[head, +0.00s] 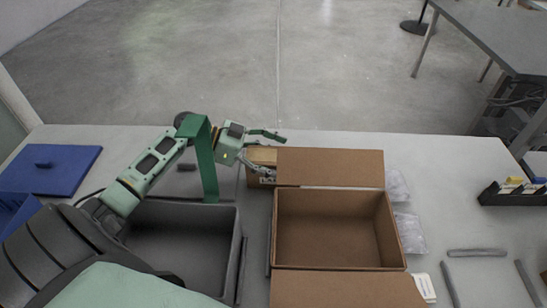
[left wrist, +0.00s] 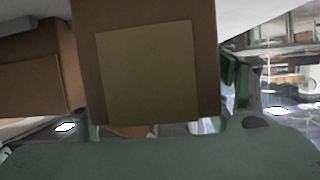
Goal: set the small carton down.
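The small carton (head: 262,155) is brown with a paler top and stands at the back of the table, partly hidden by the large box's rear flap. In the left wrist view the carton (left wrist: 150,75) fills the middle, with a paler square panel on its face. My left gripper (head: 268,153) reaches to it from the left, its fingers spread wide. One finger is beyond the carton with a visible gap, the other is in front of its near side. Whether the near finger touches is unclear. My right gripper is not in view.
A large open cardboard box (head: 335,228) stands empty in front, flaps spread. A grey bin (head: 240,240) is left of it, under my left arm. A blue lid (head: 50,170) lies far left. Clear packets (head: 410,232) and grey bars (head: 477,253) lie right. The table's back edge is close behind the carton.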

